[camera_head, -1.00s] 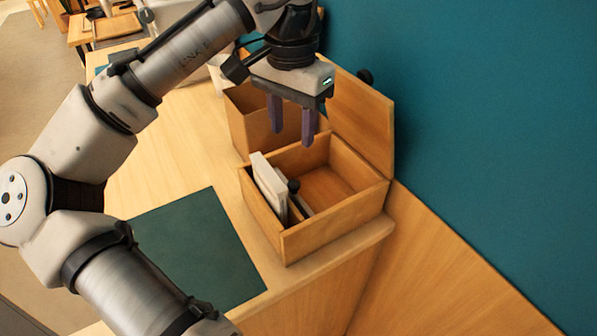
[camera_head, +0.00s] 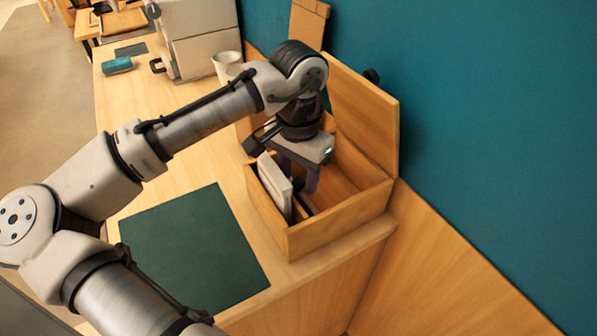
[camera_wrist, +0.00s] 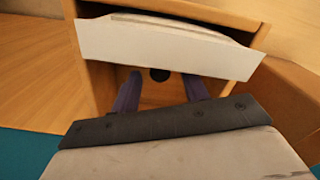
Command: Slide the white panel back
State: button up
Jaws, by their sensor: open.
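The white panel (camera_head: 273,180) stands upright and slightly tilted along the left side of an open wooden box (camera_head: 338,222). In the wrist view the panel (camera_wrist: 165,45) spans the top. My gripper (camera_head: 299,180) is lowered into the box, just right of the panel, fingers pointing down. In the wrist view my gripper (camera_wrist: 162,82) is open. A dark round knob (camera_wrist: 159,74) shows between its fingertips, below the panel's edge. I cannot tell whether the fingers touch the knob or the panel.
The box's raised lid (camera_head: 365,120) stands at the back, near the teal wall (camera_head: 480,130). A dark green mat (camera_head: 195,250) lies on the counter left of the box. A white mug (camera_head: 227,66) and a grey machine (camera_head: 197,40) stand farther back.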

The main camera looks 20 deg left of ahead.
grip_shut()
jog(key=w+d, duration=0.1)
jog(key=w+d+p, duration=0.1)
jog(key=w, duration=0.1)
jog(key=shift+w+d, duration=0.3)
jog(key=shift+d, duration=0.1)
grip_release()
notch_tip(320, 180, up, 14)
jog(key=shift+b, duration=0.3)
dwell(0.3)
